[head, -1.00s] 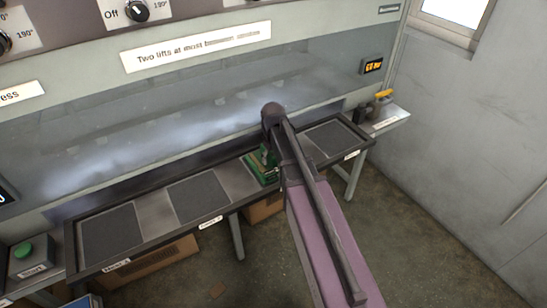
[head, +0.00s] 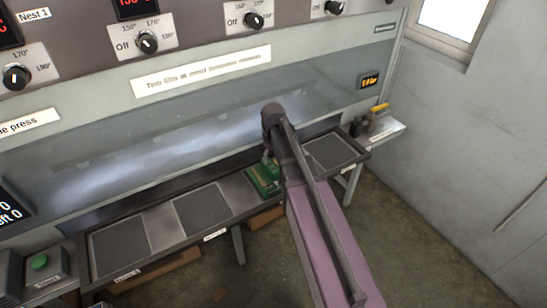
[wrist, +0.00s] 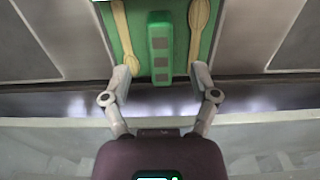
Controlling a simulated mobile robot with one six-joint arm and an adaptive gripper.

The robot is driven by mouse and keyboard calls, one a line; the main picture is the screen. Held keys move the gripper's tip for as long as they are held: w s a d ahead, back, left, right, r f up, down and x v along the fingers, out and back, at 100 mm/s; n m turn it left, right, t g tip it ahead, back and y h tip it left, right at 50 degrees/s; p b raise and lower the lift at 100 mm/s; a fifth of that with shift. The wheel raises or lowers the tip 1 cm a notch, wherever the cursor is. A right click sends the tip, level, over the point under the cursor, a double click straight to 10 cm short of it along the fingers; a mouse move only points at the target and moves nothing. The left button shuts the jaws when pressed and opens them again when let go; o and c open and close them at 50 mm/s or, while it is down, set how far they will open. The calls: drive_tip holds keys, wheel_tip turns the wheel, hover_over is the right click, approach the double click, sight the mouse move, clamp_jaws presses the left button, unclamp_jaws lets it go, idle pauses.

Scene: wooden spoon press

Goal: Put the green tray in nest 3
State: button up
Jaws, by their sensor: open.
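In the head view my arm hides part of the tray's right side. The right pad (head: 331,151) is empty; its label is not readable.
The middle pad (head: 203,208) and left pad (head: 120,245) are empty. The press front (head: 190,130) rises behind the bench. A green button box (head: 42,266) stands at the left; a small side shelf (head: 385,131) with a yellow-handled item stands at the right.

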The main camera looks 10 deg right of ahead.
sight(273, 168)
drive_tip(key=shift+r+p, duration=1.9)
drive_tip(key=shift+r, duration=0.3)
drive_tip(key=shift+s, duration=0.1)
drive_tip(key=s+m, duration=0.3)
drive_tip(key=s, duration=1.2)
drive_tip(key=shift+s+m, duration=0.3)
drive_tip(key=shift+s, duration=0.1)
drive_tip(key=shift+d, duration=0.1)
